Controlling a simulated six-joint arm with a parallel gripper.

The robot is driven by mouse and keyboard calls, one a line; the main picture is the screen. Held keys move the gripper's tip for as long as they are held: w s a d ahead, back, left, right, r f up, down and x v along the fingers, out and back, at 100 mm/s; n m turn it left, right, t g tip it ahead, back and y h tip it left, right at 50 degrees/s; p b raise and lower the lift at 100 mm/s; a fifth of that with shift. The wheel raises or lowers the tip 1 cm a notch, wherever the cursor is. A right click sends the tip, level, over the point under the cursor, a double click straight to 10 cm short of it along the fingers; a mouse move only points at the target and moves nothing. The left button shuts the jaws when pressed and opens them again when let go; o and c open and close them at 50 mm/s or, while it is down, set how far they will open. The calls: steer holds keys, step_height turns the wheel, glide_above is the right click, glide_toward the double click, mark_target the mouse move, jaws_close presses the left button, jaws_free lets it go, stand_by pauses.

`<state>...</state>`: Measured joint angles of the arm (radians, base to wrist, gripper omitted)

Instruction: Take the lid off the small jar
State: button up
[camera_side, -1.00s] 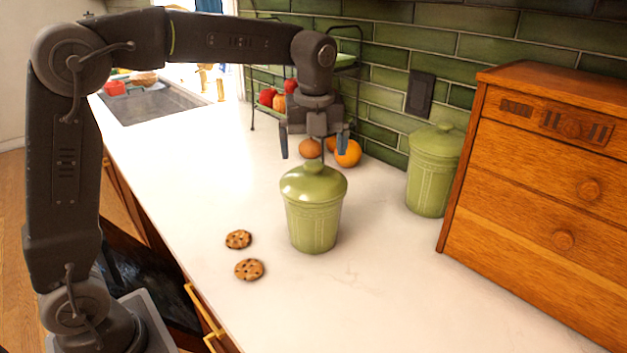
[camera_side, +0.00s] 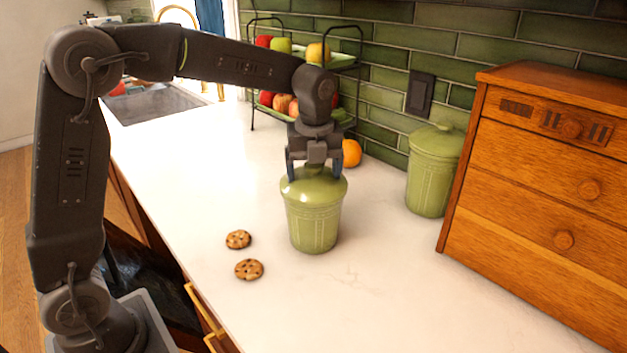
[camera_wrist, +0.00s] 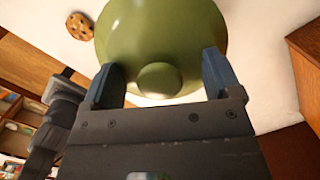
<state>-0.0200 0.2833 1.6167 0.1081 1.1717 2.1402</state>
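The small jar (camera_side: 313,226) is light green and stands upright on the counter with its domed lid (camera_side: 327,192) on top. The lid fills much of the wrist view, where its round knob (camera_wrist: 159,79) sits between my fingertips. My gripper (camera_side: 314,176) points down just over the lid. Its two blue-grey fingers are open, one on each side of the knob, with gaps visible in the wrist view (camera_wrist: 163,75). The knob is mostly hidden by the gripper in the side view.
A second green lidded jar (camera_side: 432,172) stands by the tiled wall, next to a wooden drawer cabinet (camera_side: 545,170). Two cookies (camera_side: 248,269) lie left of the small jar. An orange (camera_side: 351,153) and a wire fruit rack (camera_side: 254,75) are behind.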

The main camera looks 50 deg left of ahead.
steer(key=shift+s+f, duration=0.1)
steer(key=shift+f, duration=0.1)
steer(key=c, duration=0.6)
steer(key=shift+r, duration=0.1)
